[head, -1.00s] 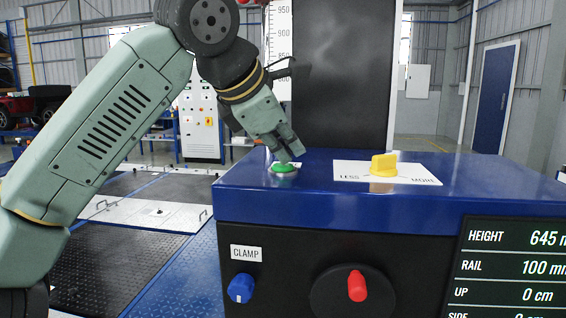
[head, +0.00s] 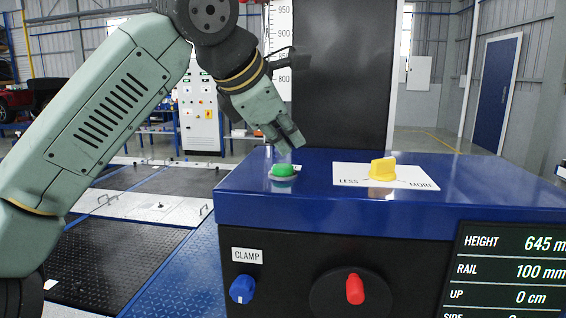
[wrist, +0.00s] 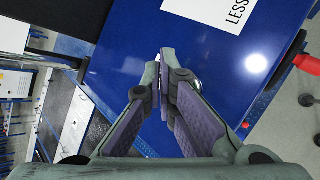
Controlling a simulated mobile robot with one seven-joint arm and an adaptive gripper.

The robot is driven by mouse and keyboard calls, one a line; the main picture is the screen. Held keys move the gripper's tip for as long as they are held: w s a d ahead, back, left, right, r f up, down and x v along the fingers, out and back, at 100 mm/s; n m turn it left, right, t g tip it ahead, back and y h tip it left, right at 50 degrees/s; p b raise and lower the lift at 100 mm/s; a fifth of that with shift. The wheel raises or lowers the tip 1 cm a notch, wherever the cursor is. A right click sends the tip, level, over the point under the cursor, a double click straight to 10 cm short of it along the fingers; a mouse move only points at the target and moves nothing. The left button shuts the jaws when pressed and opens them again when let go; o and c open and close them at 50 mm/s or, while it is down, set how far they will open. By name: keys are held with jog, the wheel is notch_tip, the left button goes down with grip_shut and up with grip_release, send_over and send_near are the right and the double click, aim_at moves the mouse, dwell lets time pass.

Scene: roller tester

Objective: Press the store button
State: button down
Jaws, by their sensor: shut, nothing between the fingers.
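The green push button (head: 283,170) sits in a metal collar on the blue top of the console, near its left end. A small white label behind it is mostly hidden, so I cannot read whether it says store. My gripper (head: 291,148) is shut and empty, its fingertips a little above the button and apart from it. In the wrist view my gripper (wrist: 162,62) points down at the blue top; the fingers hide the green cap, and only a bit of metal rim shows beside them.
A yellow knob (head: 382,168) stands right of the button on a LESS/MORE plate (head: 350,180). The console front has a blue CLAMP knob (head: 242,289), a red-handled control (head: 355,289) and a display (head: 512,265). A dark panel (head: 335,75) rises behind.

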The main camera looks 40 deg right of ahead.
aim_at(287, 167)
jog(key=shift+r+p, duration=2)
jog(key=shift+r, duration=0.3)
jog(key=shift+f, duration=0.1)
